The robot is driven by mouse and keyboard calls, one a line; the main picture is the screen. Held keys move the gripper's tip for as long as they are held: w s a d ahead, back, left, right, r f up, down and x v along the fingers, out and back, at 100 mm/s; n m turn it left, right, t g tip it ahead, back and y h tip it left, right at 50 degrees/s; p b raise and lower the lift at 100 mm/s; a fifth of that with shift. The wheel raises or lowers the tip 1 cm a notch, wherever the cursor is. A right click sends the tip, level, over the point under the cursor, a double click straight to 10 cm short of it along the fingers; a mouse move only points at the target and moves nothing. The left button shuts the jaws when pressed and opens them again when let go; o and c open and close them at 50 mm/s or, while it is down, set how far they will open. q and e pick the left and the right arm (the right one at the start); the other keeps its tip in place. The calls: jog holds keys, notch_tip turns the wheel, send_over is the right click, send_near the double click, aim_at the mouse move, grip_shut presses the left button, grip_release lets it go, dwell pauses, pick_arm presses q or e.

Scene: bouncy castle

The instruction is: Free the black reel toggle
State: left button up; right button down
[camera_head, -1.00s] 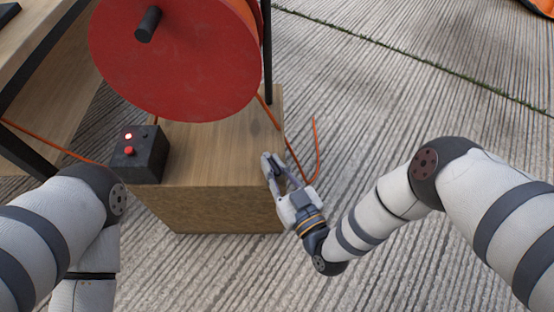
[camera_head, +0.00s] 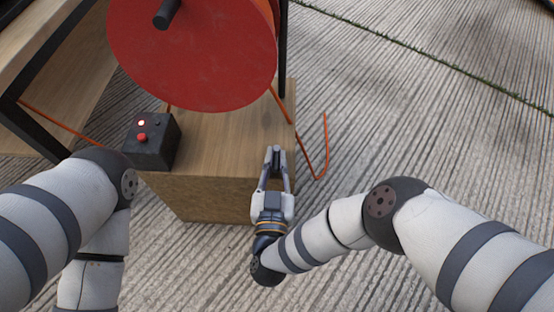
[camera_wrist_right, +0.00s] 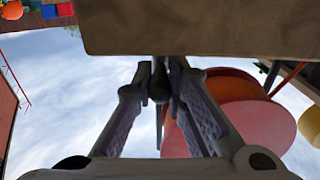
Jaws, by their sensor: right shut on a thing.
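The red reel (camera_head: 192,60) with its black crank stub stands on a wooden box (camera_head: 215,140). My right gripper (camera_head: 276,153) is at the right part of the box's near edge, below the reel, its fingers closed together at the tips. In the right wrist view the fingertips (camera_wrist_right: 160,75) meet around a small dark piece (camera_wrist_right: 160,84), which looks like the black reel toggle. The fingers hide most of it. My left gripper is out of view; only the left arm shows.
A black control box (camera_head: 151,143) with a red button and lit lamp sits on the box's left side. An orange cord (camera_head: 325,150) hangs loosely at the right. A wooden table (camera_head: 45,60) stands at the left.

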aim_at(275, 171)
dwell(0.3)
jog(key=c, duration=1.6)
grip_release()
jog(key=shift+s, duration=0.1)
jog(key=s, duration=0.7)
jog(key=shift+s+a, duration=0.1)
jog(key=shift+s, duration=0.05)
